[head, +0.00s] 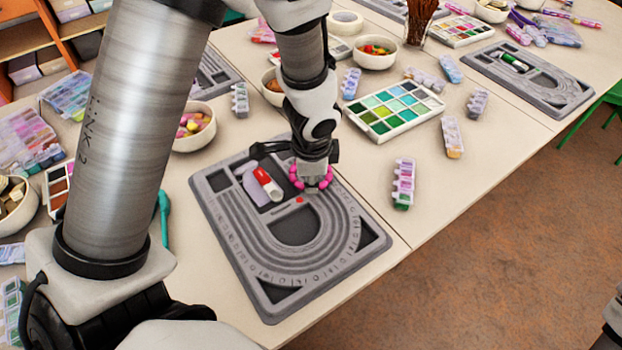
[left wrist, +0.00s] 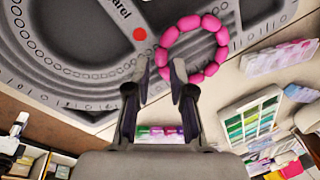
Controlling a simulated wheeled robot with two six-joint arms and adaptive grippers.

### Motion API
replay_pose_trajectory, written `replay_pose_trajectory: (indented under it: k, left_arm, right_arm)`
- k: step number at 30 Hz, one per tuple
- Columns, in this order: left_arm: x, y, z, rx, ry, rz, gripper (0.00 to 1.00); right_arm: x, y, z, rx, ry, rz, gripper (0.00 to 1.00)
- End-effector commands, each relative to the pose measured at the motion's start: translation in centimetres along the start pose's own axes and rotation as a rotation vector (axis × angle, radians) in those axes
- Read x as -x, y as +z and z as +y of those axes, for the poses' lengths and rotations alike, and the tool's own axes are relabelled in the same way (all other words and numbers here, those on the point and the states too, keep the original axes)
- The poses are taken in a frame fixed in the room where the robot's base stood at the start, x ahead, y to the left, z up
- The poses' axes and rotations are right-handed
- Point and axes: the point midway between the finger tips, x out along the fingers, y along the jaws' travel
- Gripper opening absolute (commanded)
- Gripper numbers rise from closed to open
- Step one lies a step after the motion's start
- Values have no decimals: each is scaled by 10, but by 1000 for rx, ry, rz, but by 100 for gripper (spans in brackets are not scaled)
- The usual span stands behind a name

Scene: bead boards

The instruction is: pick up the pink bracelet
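The pink bracelet (head: 296,178) is a ring of round beads at the upper right part of the near grey bead board (head: 238,262). In the head view my left gripper (head: 312,182) is right over it and hides part of the ring. I cannot tell whether the fingers touch the beads.
A red and white tube (head: 268,185) lies in the board's upper compartment, beside the bracelet. A bowl of beads (head: 193,140) stands at the upper left. A paint palette (head: 395,109) and a small bead box (head: 403,183) lie to the right. Bare table surrounds the bead box.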

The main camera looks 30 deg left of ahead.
Motion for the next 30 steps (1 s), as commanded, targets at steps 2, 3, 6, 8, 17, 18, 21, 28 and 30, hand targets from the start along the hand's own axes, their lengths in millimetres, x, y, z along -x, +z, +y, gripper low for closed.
replay_pose_trajectory:
  k: [2, 3, 6, 8, 17, 18, 21, 28, 30]
  left_arm:
    - [-23, 0, 2, 1, 1, 2, 22]
    - [-27, 0, 1, 0, 0, 2, 22]
    - [-28, 0, 0, 0, 0, 2, 22]
    - [-26, 0, 0, 0, 0, 1, 22]
    - [-26, 0, 0, 0, 1, 1, 0]
    - [-26, 0, 0, 0, 1, 1, 0]
    - [-26, 0, 0, 0, 1, 0, 0]
    - [-19, -1, -2, 1, 1, 0, 0]
    - [-14, -2, -4, 1, 1, 0, 0]
  right_arm:
    - [-22, 0, 0, 1, 0, 0, 40]
    - [-25, 0, 0, 1, 0, 0, 40]
    - [-25, 0, 0, 1, 0, 0, 40]
    - [-23, 0, 0, 1, 0, 1, 40]
    - [-22, 0, 0, 1, 0, 1, 40]
    - [-22, 0, 0, 1, 0, 1, 40]
    - [-22, 0, 0, 1, 0, 1, 40]
    - [-14, 0, 0, 1, 0, 1, 40]
    - [-8, 0, 0, 1, 0, 1, 40]
